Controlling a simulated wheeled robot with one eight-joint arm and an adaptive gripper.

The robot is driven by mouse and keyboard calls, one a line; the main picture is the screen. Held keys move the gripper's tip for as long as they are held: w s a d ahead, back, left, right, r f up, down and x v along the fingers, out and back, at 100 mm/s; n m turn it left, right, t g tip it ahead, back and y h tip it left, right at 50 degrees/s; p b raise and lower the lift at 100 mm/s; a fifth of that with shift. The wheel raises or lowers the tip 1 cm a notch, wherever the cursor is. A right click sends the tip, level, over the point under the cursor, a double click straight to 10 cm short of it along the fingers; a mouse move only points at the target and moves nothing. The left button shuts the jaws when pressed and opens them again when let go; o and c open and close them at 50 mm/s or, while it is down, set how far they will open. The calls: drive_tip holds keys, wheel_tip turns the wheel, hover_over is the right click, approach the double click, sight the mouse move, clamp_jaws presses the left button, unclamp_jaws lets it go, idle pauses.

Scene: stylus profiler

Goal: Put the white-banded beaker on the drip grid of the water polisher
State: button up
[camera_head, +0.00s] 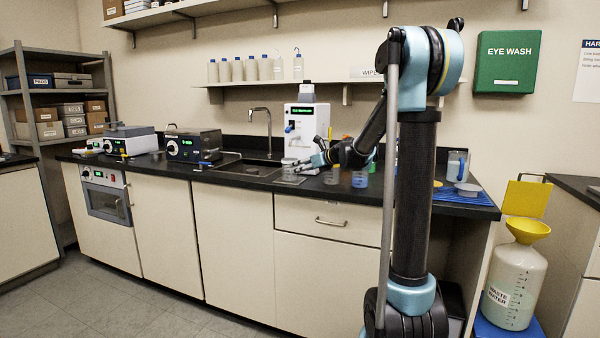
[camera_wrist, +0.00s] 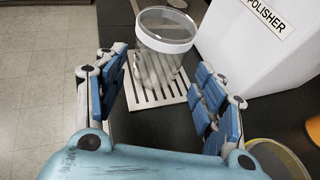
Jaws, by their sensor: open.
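The white-banded beaker (camera_wrist: 164,36) is clear, with a white band below its rim. In the wrist view it stands on the slotted white drip grid (camera_wrist: 150,94), beside the white water polisher (camera_wrist: 262,45). My gripper (camera_wrist: 165,92) is open, its blue-padded fingers apart on the near side of the beaker, which lies ahead between them. I see no finger closed on it. In the head view the polisher (camera_head: 306,125) stands on the counter, with the beaker (camera_head: 289,168) small at its front left and my gripper (camera_head: 305,166) just right of it.
A blue-banded beaker (camera_head: 360,178) and an orange-banded one (camera_head: 332,175) stand on the counter to the right, near my arm. A sink (camera_head: 250,168) lies left of the grid. The counter's front edge is close to the grid.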

drive_tip(key=shift+s+d+r, duration=0.2)
drive_tip(key=shift+s+d, duration=0.25)
drive_tip(key=shift+s, duration=0.1)
drive_tip(key=s+d+f+n+g+h, duration=0.2)
drive_tip(key=s+d+f+n, duration=0.5)
drive_tip(key=s, duration=0.8)
drive_tip(key=s+d+f+n+g+h, duration=0.2)
drive_tip(key=s+d+f+n+h, duration=0.2)
drive_tip(key=s, duration=1.2)
drive_tip(key=s+d+f+n+g+h, duration=0.2)
drive_tip(key=s+d+f+n+h, duration=0.2)
drive_tip(key=s+d+f+n, duration=0.6)
drive_tip(key=s+f+n, duration=0.1)
drive_tip(key=s+n, duration=0.4)
drive_tip(key=s, duration=0.1)
drive_tip(key=shift+s+d+n+g, duration=0.25)
drive_tip(key=shift+d+n+g, duration=0.05)
drive_tip(key=shift+d+g, duration=0.1)
